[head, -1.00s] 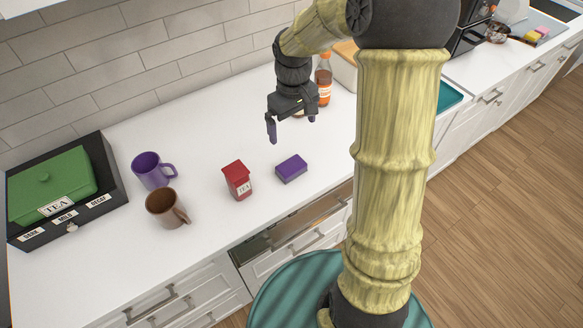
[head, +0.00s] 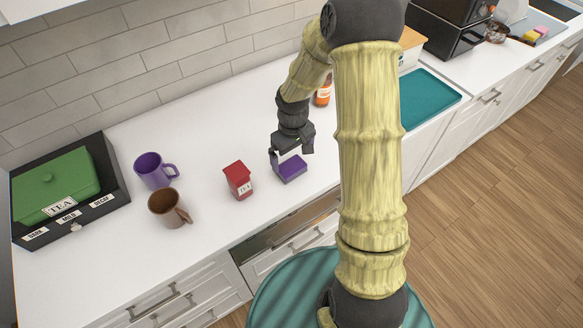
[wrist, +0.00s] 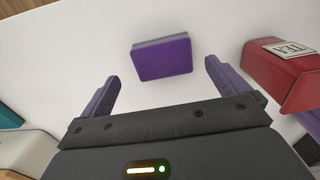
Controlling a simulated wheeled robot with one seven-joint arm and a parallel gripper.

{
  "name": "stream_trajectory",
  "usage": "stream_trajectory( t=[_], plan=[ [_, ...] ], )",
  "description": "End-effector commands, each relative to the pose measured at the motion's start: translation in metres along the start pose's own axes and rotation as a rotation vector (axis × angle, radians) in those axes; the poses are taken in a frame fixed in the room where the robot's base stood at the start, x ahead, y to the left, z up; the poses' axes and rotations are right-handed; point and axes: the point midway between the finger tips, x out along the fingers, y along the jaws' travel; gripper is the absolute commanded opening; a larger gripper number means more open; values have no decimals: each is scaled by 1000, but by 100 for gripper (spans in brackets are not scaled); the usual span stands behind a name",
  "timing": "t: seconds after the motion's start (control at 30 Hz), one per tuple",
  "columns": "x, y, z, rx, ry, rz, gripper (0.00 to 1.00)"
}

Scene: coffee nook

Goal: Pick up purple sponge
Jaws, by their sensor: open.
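The purple sponge (head: 292,170) lies flat on the white counter, to the right of the red tea tin. In the wrist view the sponge (wrist: 162,59) shows its purple top and a grey side, ahead of my fingertips and roughly centred between them. My gripper (head: 288,158) is open and empty, just above and behind the sponge in the head view. In the wrist view my gripper (wrist: 163,75) has its two purple fingers spread wide, one on each side of the line to the sponge. The fingers partly cover the sponge's far edge in the head view.
The red tea tin (head: 238,180) stands close to the left of the sponge. A brown mug (head: 166,207) and a purple mug (head: 151,171) are further left, beside a black tea box (head: 112,172). A bottle (head: 322,92) stands behind. The counter (head: 215,235) in front is clear.

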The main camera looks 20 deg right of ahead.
Motion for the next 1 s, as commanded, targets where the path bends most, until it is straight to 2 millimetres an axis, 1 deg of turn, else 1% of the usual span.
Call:
stream_trajectory(
  t=[0.17,0.27,0.5,0.6,1.0],
  plan=[
    [4,-1,0,-1,-2,-1,100],
    [13,-2,1,-1,-5,-2,100],
    [44,-4,0,-1,-4,-2,100],
    [50,-4,0,-2,-1,-1,100],
    [52,-4,-1,0,0,0,100]
  ],
)
